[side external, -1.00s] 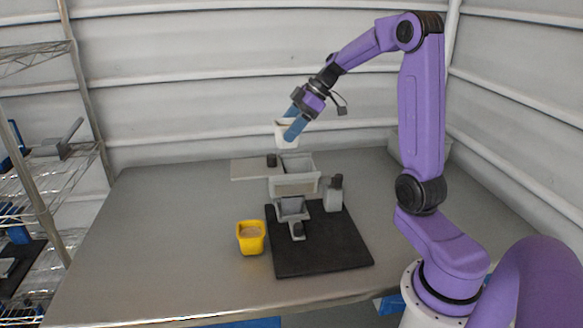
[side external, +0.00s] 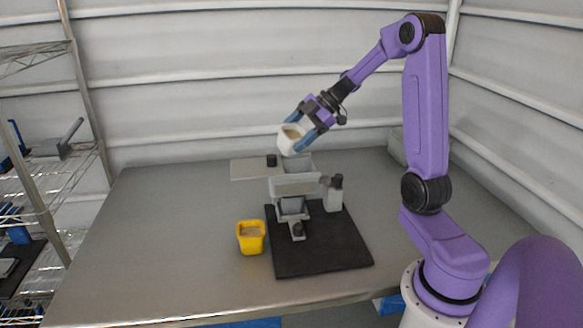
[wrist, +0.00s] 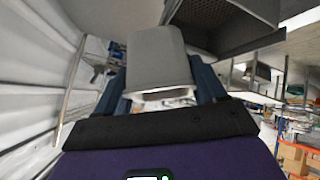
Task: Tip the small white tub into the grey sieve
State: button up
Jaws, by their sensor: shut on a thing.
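My gripper (side external: 305,130) is shut on the small white tub (side external: 291,140) and holds it in the air above the grey sieve (side external: 295,187). In the side view the tub is tilted and brownish stuff shows at its mouth. No falling stuff can be made out. In the wrist view the tub (wrist: 160,58) sits between my blue fingers. A grey mesh-bottomed box, seemingly the sieve (wrist: 212,14), shows at the upper right there. The sieve's inside is only partly visible.
A smaller grey box (side external: 293,207) sits below the sieve on a black base (side external: 320,255). A yellow tub (side external: 251,237) with pale contents stands left of the base. A grey plate with a black knob (side external: 255,168) extends left, and a bottle-like grey part (side external: 334,196) stands right. The table's left side is clear.

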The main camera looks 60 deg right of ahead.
aim_at(292, 142)
jog(key=n, duration=0.4)
jog(key=w+n+t+y, duration=0.1)
jog(key=shift+a+f+n, duration=0.15)
jog(key=shift+a+n, duration=0.1)
jog(key=shift+n, duration=0.15)
jog(key=n, duration=0.3)
jog(key=n+t+y, duration=0.1)
jog(key=shift+a+f+n, duration=0.15)
jog(key=shift+a+n, duration=0.2)
jog(key=shift+n, duration=0.05)
jog(key=n, duration=0.3)
jog(key=n+y, duration=0.1)
jog(key=shift+s+a+f+n+t, duration=0.2)
jog(key=shift+a+f+n+t, duration=0.1)
jog(key=shift+a+f+t, duration=0.1)
jog(key=n, duration=0.1)
jog(key=n+y, duration=0.1)
jog(key=n, duration=0.1)
jog(key=shift+s+a+t, duration=0.2)
jog(key=shift+s+t, duration=0.1)
jog(key=shift+s, duration=0.05)
jog(key=shift+s+a+r+n+t+y, duration=0.1)
jog(key=shift+s+n+t+y, duration=0.05)
jog(key=shift+n, duration=0.55)
jog(key=shift+s+a+n+t+y, duration=0.1)
jog(key=shift+s+n+t+y, duration=0.05)
jog(key=shift+n, duration=0.55)
